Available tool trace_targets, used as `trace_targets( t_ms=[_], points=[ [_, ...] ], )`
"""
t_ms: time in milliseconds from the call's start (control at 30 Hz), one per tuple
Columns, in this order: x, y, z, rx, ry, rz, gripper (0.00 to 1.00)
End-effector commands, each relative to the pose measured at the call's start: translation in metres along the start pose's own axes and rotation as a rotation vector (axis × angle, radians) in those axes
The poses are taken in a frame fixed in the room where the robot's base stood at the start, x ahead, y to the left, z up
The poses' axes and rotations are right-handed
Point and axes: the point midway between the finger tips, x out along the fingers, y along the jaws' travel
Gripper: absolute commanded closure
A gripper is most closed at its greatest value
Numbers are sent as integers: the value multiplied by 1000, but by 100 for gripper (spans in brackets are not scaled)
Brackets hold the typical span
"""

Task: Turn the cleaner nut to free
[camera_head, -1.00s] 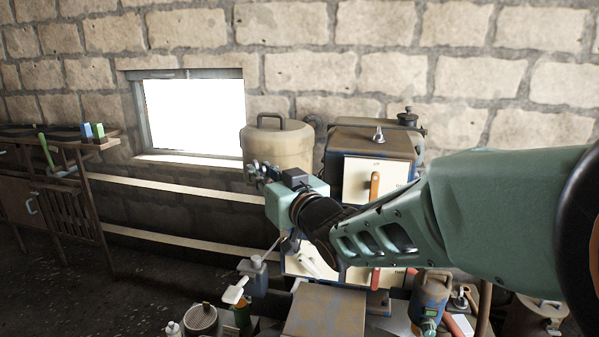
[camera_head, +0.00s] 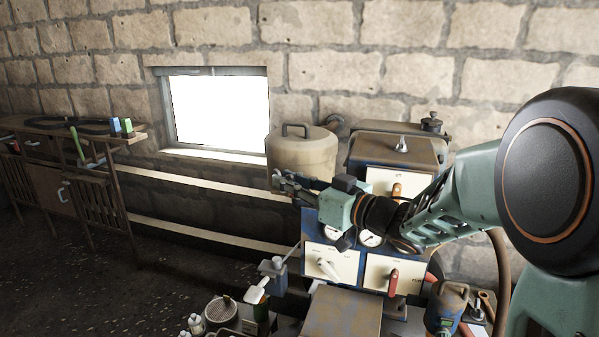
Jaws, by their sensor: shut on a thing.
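My gripper (camera_head: 286,182) is at the front left of a tan canister (camera_head: 303,152) with a dark top handle. Its grey fingers look closed around a small grey part, too small in this view to name with certainty; I cannot tell whether this is the cleaner nut. A pale metal wing-shaped nut (camera_head: 401,144) stands on top of the blue-edged box (camera_head: 366,148) to the right of the canister. My gripper is apart from that nut, lower and to its left. My arm hides part of the box front.
A rusty flat-topped block (camera_head: 342,314) stands in front. Bottles and cans crowd the lower front. A wooden bench (camera_head: 58,172) is at the left, with open floor before it.

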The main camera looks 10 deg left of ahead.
Motion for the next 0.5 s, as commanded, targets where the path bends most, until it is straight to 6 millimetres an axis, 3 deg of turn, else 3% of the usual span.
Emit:
trace_targets(
  t_ms=[500],
  points=[
    [2, 6, -2, 0, 1, -349, 100]
  ],
)
